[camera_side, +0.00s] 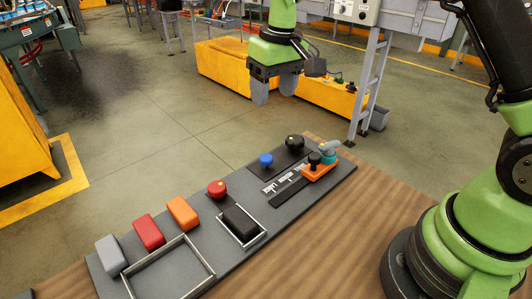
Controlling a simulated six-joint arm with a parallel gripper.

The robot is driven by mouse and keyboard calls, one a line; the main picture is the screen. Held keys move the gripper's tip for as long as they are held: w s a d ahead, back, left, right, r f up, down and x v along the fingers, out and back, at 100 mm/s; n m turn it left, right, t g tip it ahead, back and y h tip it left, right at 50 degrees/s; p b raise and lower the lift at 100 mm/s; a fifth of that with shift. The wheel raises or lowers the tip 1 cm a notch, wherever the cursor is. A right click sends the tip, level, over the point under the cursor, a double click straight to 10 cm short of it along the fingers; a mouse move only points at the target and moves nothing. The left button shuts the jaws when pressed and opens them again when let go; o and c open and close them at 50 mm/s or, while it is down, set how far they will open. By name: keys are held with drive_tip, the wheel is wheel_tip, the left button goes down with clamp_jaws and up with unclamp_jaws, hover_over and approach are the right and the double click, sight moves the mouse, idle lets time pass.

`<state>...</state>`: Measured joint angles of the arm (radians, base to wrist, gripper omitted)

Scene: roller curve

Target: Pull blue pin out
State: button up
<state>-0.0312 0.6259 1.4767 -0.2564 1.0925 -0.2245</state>
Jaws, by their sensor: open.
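The blue pin (266,160) stands upright in a dark plate on the grey board, near the board's far side. Its round blue head shows, and its lower part is hidden in the plate. My gripper (275,90) hangs in the air above and beyond the board, pointing down. Its two grey fingers are apart with nothing between them. It is well clear of the blue pin.
On the board (205,248) stand a black knob (294,142), an orange slider block (318,171), a red button (216,187), a black block (240,222) in a small frame, and orange (183,212), red (148,232) and grey (110,255) blocks. A larger frame (170,272) is empty.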

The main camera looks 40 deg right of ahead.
drive_tip(key=g, duration=0.1)
approach(266, 157)
drive_tip(key=shift+n, duration=0.3)
wheel_tip(266, 157, down, 9)
drive_tip(key=shift+w+a, duration=0.1)
drive_tip(key=shift+a, duration=0.05)
clamp_jaws()
drive_tip(key=shift+r, duration=1.35)
unclamp_jaws()
wheel_tip(266, 157, up, 10)
